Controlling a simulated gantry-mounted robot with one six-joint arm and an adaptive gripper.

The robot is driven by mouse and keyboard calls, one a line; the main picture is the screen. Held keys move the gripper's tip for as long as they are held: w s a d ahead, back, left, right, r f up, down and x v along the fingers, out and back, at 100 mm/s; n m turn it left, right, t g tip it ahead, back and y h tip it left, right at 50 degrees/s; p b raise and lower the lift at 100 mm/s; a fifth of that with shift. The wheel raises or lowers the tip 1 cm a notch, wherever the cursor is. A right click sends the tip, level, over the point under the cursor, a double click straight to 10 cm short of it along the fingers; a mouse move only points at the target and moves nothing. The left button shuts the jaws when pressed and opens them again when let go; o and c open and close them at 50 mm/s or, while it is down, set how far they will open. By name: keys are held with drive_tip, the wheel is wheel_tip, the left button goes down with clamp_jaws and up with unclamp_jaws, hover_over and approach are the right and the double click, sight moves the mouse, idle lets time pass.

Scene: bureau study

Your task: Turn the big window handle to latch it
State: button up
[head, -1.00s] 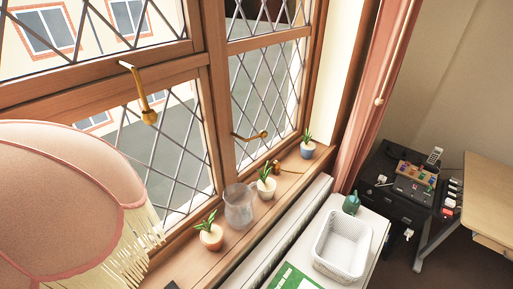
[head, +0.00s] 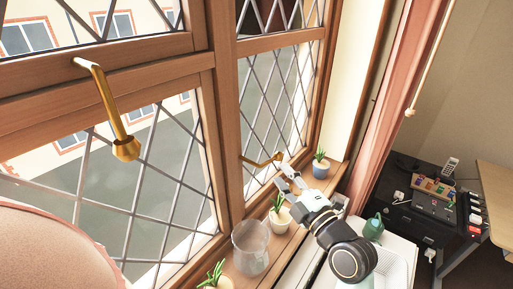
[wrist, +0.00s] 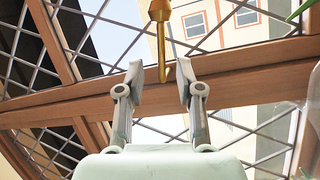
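The big window handle (head: 112,115) is brass, on the left window in the head view. Its knob is low and its lever points up across the wooden rail. A smaller-looking brass handle (head: 262,160) on the right window has its lever pointing left. My gripper (head: 283,174) is beside this right-hand handle, well to the right of the big one. In the wrist view my gripper (wrist: 160,78) has its fingers apart. A brass lever (wrist: 185,78), which appears to be the right-hand handle's, shows beyond and between the fingers; contact is not clear.
Potted plants (head: 280,216) and a glass jug (head: 250,248) stand on the sill below my gripper. A pink lampshade (head: 50,250) fills the lower left. A pink curtain (head: 385,100) hangs at right. The space before the left window's upper part is clear.

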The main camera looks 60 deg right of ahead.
sight(270, 161)
drive_tip(key=p+x, duration=0.1)
drive_tip(key=x, duration=0.6)
drive_tip(key=shift+p, duration=0.35)
clamp_jaws()
